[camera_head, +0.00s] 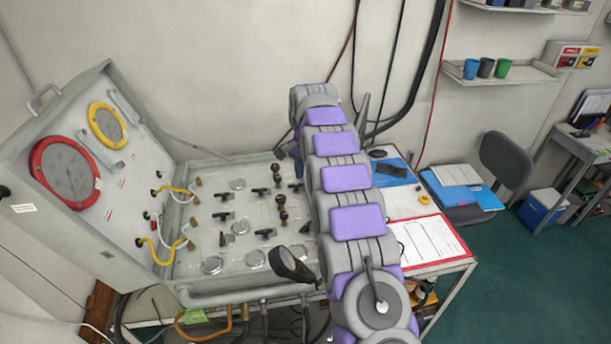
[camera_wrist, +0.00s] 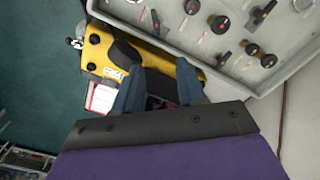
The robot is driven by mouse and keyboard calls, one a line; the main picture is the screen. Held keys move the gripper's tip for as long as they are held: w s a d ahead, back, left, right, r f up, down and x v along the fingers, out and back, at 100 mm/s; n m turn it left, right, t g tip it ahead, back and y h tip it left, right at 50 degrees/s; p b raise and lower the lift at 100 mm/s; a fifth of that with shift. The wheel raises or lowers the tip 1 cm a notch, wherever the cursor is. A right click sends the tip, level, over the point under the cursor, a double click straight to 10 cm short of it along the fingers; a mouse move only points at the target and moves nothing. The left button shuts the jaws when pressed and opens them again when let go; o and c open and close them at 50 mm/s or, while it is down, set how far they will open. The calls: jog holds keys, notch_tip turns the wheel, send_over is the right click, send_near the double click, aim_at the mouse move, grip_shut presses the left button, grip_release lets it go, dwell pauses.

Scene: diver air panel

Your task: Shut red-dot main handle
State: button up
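The panel of the open air case (camera_head: 205,215) carries several black lever handles and round knobs. Its lower part also fills the upper right of the wrist view (camera_wrist: 290,55). There, two round black knobs (camera_wrist: 220,24) show red centres, and a black lever handle (camera_wrist: 263,12) with a reddish mark sits to their right. I cannot tell which is the red-dot main handle. In the head view my arm hides part of the panel's right side; my gripper is not clear there.
The case lid (camera_head: 90,160) stands up at left with a red gauge and a yellow gauge. Yellow and white hoses curve between lid and panel. A clipboard (camera_head: 430,240) and blue folder lie on the table at right. The yellow object (camera_wrist: 105,50) borders the panel in the wrist view.

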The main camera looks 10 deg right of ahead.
dwell(0.6)
notch_tip(320, 180, up, 6)
send_over(307, 223)
notch_tip(307, 223, up, 11)
jog(key=p, duration=1.1)
jog(key=shift+a+r+p, duration=0.15)
jog(key=shift+a+p, duration=0.1)
jog(key=shift+p, duration=0.15)
jog(key=shift+c, duration=0.9)
jog(key=f+b, duration=0.8)
jog(key=f, duration=0.2)
jog(key=f+b, duration=0.9)
jog(key=f, duration=0.1)
jog(key=shift+d+f, duration=0.2)
jog(key=shift+f, duration=0.1)
jog(key=shift+c, duration=0.5)
notch_tip(307, 223, down, 17)
jog(key=shift+s+f, duration=0.1)
jog(key=shift+c, duration=0.2)
